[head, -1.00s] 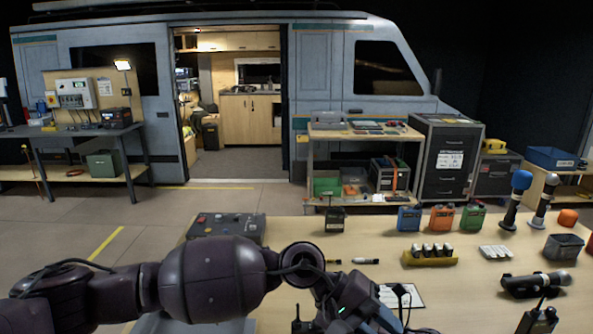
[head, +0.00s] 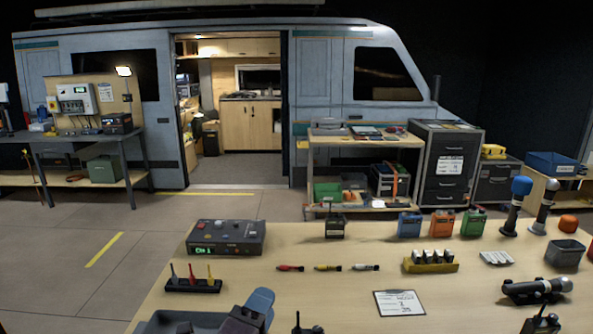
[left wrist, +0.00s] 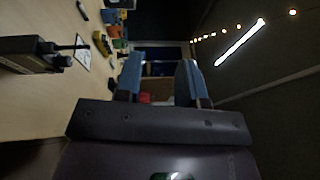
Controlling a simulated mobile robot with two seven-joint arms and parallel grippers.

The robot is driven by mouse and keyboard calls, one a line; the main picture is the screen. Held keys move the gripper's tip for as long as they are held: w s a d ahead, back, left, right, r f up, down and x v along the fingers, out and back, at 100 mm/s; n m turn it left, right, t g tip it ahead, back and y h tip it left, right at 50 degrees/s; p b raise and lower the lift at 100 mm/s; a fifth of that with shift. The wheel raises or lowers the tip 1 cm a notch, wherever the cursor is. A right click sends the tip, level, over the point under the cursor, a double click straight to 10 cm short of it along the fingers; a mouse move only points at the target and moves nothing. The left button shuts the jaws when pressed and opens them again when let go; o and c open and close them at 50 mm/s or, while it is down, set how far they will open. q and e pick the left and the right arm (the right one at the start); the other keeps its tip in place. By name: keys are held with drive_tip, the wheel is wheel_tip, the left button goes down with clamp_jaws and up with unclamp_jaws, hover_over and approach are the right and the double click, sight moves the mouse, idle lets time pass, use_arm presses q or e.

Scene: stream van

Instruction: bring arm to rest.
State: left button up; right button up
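My left gripper (head: 258,304) shows at the bottom edge of the head view, above the near edge of the table (head: 330,300). Only its blue fingers and a dark part of its body are in the picture. In the left wrist view its two blue fingers (left wrist: 160,78) stand apart with nothing between them, so it is open and empty. The rest of my left arm is out of the head view. My right gripper is in neither view.
A mixer box (head: 226,237), a stand of coloured plugs (head: 193,285) and a grey tray (head: 180,322) lie near the gripper. A clipboard (head: 399,302) lies right of it. A black radio (left wrist: 35,55) is at the wrist view's left.

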use_arm(q)
drive_tip(key=s+a+f+n+g+y, duration=0.6)
drive_tip(key=s+a+f+n+y, duration=0.15)
drive_tip(key=a+f+n, duration=0.5)
drive_tip(key=s+a+f+n+g, duration=0.3)
drive_tip(key=s+a+n+g, duration=0.15)
drive_tip(key=s, duration=0.55)
drive_tip(key=s+a+f+n+g, duration=0.4)
drive_tip(key=s+a+n, duration=0.15)
drive_tip(key=s, duration=0.45)
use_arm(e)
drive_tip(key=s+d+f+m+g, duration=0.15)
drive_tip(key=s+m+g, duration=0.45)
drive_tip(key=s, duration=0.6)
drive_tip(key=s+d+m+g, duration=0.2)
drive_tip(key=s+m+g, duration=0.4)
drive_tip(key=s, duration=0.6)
use_arm(q)
drive_tip(key=w+f+t, duration=0.6)
drive_tip(key=f+t, duration=0.2)
drive_tip(key=f, duration=0.2)
drive_tip(key=shift+w+d+f, duration=0.3)
drive_tip(key=shift+w+d, duration=0.05)
drive_tip(key=shift+w, duration=0.05)
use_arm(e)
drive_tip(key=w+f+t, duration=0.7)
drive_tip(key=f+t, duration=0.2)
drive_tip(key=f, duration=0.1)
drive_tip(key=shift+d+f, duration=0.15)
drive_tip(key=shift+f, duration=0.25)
